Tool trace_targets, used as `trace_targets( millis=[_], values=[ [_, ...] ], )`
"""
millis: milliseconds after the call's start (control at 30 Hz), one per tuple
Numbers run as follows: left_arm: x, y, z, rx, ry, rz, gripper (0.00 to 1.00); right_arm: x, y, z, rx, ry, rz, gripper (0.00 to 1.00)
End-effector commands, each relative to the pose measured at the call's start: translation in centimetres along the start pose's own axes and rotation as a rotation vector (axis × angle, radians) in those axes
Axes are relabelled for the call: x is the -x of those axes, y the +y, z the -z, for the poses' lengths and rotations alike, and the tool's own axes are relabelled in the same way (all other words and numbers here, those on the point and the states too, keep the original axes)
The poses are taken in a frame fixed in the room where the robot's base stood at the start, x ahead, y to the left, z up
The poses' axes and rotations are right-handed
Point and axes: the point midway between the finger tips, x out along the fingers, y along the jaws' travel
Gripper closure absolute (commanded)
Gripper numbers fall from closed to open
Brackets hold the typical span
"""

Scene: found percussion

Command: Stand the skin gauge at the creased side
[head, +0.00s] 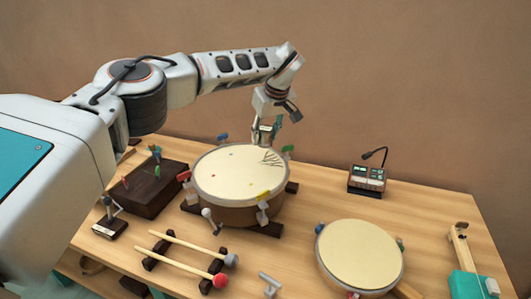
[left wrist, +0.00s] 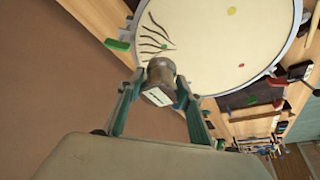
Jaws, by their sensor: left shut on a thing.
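The large drum (head: 225,180) has a cream skin with dark branching creases (head: 272,157) at its far right side, near a green clip (head: 288,149). The creases also show in the left wrist view (left wrist: 152,35). My left gripper (head: 264,134) is over the drum's far rim. It is shut on the skin gauge, a squat grey-brown cylinder (left wrist: 161,72) with a white label, between its teal fingers. The gauge is beside the creases in the wrist picture; whether it touches the skin I cannot tell. My right gripper is not in view.
A smaller drum (head: 360,255) stands front right. Two mallets (head: 180,245) lie on dark rests at the front. A dark wooden box (head: 155,190) is left, and a small device with a microphone (head: 367,180) is back right. Bare table (head: 325,195) lies between the drums.

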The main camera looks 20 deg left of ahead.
Motion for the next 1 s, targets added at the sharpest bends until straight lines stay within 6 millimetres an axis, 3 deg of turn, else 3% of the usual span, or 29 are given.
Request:
trace_targets(
  millis=[333, 567, 967, 1000],
  values=[
    [-2.6, 0.0, -1.1, 0.001, 0.001, -0.001, 0.95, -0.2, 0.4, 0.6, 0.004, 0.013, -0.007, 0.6],
    [-5.6, 0.0, -2.3, 0.002, 0.0, -0.001, 0.95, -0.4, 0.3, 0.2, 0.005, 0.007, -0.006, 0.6],
    [-5.9, 0.0, -2.4, 0.001, 0.003, -0.003, 0.95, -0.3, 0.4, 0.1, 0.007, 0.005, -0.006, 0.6],
    [-6.0, 0.0, -2.5, 0.001, 0.002, -0.002, 0.6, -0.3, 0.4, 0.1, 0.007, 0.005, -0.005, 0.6]
  ],
)
